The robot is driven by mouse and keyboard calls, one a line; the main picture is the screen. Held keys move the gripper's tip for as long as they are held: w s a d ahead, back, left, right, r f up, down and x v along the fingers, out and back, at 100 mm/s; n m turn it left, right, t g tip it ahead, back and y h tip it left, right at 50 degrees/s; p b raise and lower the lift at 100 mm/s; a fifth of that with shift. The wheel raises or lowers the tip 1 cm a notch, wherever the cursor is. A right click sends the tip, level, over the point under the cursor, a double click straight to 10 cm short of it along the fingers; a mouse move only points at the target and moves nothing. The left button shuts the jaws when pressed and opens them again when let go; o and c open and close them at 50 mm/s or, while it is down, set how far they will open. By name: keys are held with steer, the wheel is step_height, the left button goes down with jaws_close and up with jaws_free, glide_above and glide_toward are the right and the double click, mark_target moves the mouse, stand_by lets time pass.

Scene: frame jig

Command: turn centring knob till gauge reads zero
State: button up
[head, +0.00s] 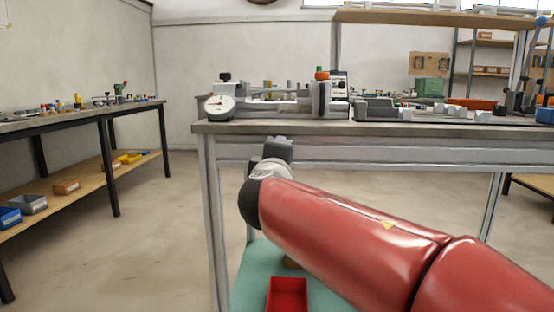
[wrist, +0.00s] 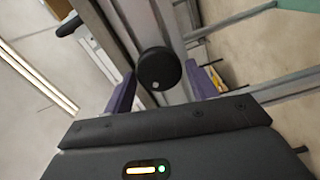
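A round black knob (wrist: 159,66) with a small pale dot shows in the wrist view, between or just beyond my fingertips. I cannot tell its depth, and I see a gap on each side of it. My gripper (wrist: 163,82) has its two purple fingers apart. In the head view my gripper (head: 279,140) is at the bench's front edge, below the jig, with its fingers mostly hidden. The dial gauge (head: 219,107) has a white face at the left end of the grey frame jig (head: 275,106). Its needle is too small to read.
The bench (head: 400,128) carries other grey fixtures (head: 378,109) to the right of the jig and a green box (head: 431,87) behind. A red bin (head: 287,295) is low under the bench. A side bench (head: 80,118) stands at left, with open floor between.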

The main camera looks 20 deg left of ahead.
steer(key=shift+o, duration=1.2)
steer(key=v, duration=0.7)
steer(key=shift+s, duration=0.4)
steer(key=shift+d, duration=0.1)
